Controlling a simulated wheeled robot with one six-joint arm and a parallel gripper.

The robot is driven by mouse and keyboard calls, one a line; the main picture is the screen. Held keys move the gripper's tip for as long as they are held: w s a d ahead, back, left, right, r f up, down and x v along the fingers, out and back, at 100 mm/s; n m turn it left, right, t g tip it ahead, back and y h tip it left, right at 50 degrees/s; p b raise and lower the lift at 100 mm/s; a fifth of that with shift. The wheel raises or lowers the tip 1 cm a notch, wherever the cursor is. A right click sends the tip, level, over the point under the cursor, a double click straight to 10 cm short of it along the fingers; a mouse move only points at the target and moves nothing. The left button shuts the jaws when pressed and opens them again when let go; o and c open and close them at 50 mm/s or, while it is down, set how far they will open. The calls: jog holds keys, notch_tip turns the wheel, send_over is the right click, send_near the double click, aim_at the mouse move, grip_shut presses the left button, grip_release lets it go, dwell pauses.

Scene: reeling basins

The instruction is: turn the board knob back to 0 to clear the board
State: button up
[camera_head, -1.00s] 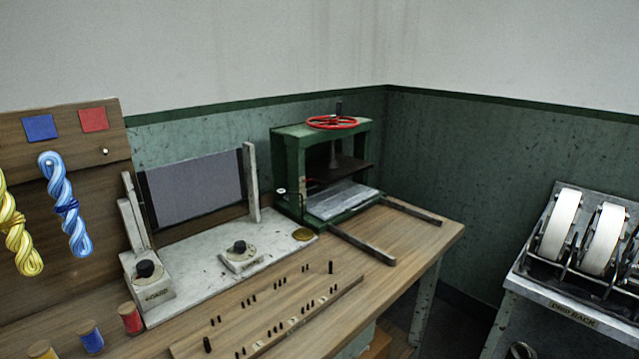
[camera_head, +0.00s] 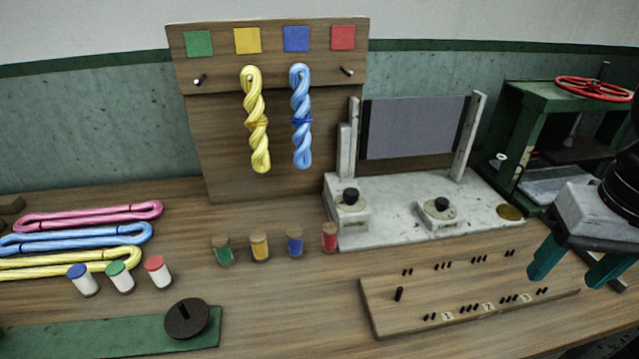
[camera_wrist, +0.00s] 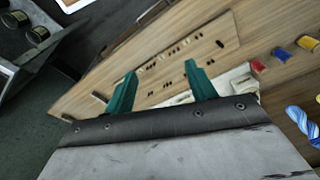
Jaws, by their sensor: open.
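Two black knobs sit on small pale housings on the white speckled base of the grey-panel stand: a left knob (camera_head: 351,196) and a right knob (camera_head: 440,205). Their labels and dial marks are too small to read, so I cannot tell which is the board knob or its setting. The grey panel (camera_head: 415,127) stands upright between pale posts behind them. My gripper (camera_head: 575,265) is open and empty, with teal fingers, at the right, apart from both knobs. In the wrist view my gripper (camera_wrist: 160,70) shows in front of the pegged wooden board (camera_wrist: 190,50).
The pegged board (camera_head: 470,300) lies in front of the stand. Colored spools (camera_head: 259,247) stand left of it. Skeins (camera_head: 256,120) hang on a rack. A green press with a red wheel (camera_head: 593,88) stands at the back right. Bare tabletop lies at the front middle.

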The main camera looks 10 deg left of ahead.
jog(key=w+a+r+m, duration=0.3)
jog(key=w+a+m, duration=0.1)
jog(key=w, duration=0.6)
jog(key=m, duration=1.1)
send_over(352, 192)
jog(key=shift+g, duration=0.4)
notch_tip(352, 192, down, 10)
jog(key=shift+s+f, duration=0.1)
jog(key=shift+f, duration=0.3)
notch_tip(352, 192, down, 7)
jog(key=shift+f, duration=0.1)
jog(key=shift+c, duration=0.4)
jog(key=c, duration=0.9)
